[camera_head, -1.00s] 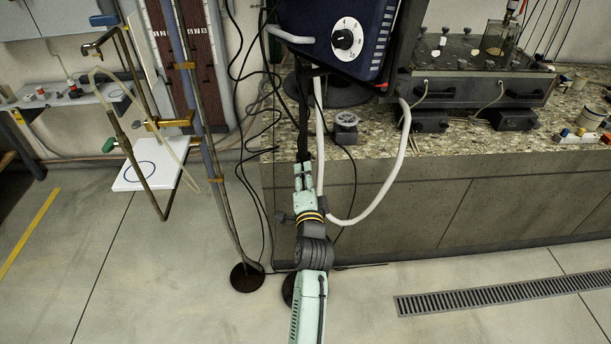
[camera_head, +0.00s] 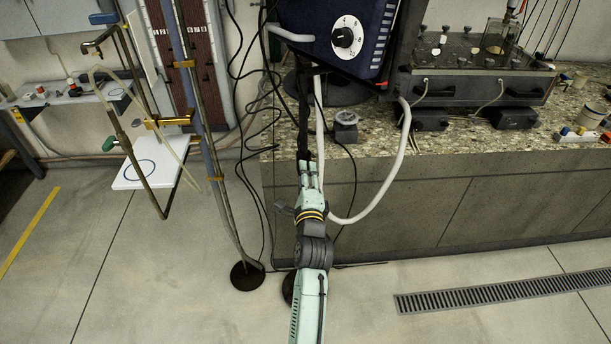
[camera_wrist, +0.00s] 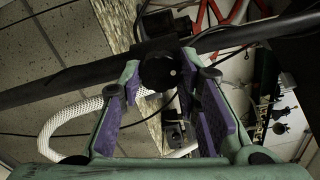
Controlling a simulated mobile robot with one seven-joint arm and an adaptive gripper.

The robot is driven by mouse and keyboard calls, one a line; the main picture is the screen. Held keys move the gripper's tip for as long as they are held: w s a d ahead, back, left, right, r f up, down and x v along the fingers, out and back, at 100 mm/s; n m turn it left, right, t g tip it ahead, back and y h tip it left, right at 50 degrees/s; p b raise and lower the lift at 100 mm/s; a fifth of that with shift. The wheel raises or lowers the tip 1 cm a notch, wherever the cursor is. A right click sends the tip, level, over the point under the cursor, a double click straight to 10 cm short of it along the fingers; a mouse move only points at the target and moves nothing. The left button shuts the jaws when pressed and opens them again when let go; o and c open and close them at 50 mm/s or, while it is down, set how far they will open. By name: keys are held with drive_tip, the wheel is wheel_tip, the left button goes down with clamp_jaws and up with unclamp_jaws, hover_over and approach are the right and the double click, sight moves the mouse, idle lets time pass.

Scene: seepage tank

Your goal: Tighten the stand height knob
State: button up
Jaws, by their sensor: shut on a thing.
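The stand height knob (camera_wrist: 157,73) is a dark round knob with a pale dot, on a black collar around the black stand pole (camera_wrist: 65,77). In the wrist view the pole runs across the picture. My gripper (camera_wrist: 160,75) has its purple-padded fingers on either side of the knob, shut on it at the tips. In the head view my gripper (camera_head: 308,165) reaches up to the upright dark pole (camera_head: 304,115), below the blue device (camera_head: 345,30) with a white dial. There the gripper hides the knob.
A white hose (camera_head: 396,170) hangs in a loop right of my gripper. Black cables (camera_head: 250,130) hang to the left. The stone-topped bench (camera_head: 400,140) stands behind and to the right. The floor left of my arm is mostly open.

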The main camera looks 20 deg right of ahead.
idle(0.3)
drive_tip(key=o, duration=1.1)
drive_tip(key=shift+o, duration=0.2)
drive_tip(key=v, duration=0.7)
drive_tip(key=shift+s, duration=0.3)
drive_tip(key=shift+a, duration=0.1)
